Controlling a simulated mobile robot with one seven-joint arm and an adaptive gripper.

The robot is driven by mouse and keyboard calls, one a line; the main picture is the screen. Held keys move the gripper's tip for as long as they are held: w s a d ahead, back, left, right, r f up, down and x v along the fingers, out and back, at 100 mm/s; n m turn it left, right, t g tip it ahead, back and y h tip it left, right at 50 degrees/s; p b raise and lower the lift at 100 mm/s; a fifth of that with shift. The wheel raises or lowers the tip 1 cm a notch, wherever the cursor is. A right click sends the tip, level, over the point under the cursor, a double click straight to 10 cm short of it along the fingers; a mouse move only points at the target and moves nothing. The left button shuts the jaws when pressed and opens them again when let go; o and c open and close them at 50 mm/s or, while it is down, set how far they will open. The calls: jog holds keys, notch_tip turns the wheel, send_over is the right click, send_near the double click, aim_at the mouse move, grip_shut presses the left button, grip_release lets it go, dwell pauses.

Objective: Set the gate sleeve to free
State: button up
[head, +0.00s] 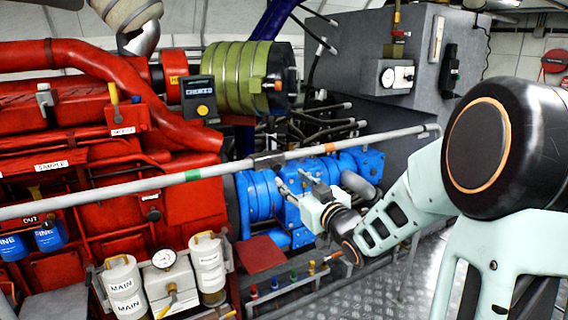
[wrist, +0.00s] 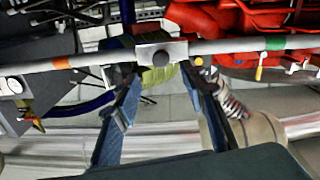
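The gate sleeve (head: 268,162) is a small grey block around the long grey rail (head: 120,190), between a green band (head: 193,175) and an orange band (head: 330,147). In the wrist view, the sleeve (wrist: 178,52) shows a dark round knob facing me, with the green band (wrist: 275,43) to its right and the orange band (wrist: 62,63) to its left. My gripper (head: 293,181) is just below and right of the sleeve in the head view. In the wrist view, my gripper (wrist: 163,80) is open, its fingers apart with the sleeve beyond them. I see no contact.
A red engine (head: 190,195) and blue pump (head: 260,195) stand behind the rail. White canisters (head: 122,285) and a gauge box (head: 168,280) stand at the lower left. A grey tank (head: 420,80) is at the back right. Chequered metal floor (head: 380,285) is clear below my arm.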

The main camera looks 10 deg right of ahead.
aim_at(278, 168)
jog(key=x, duration=1)
jog(key=shift+w+a, duration=0.1)
jog(key=shift+a, duration=0.05)
grip_shut()
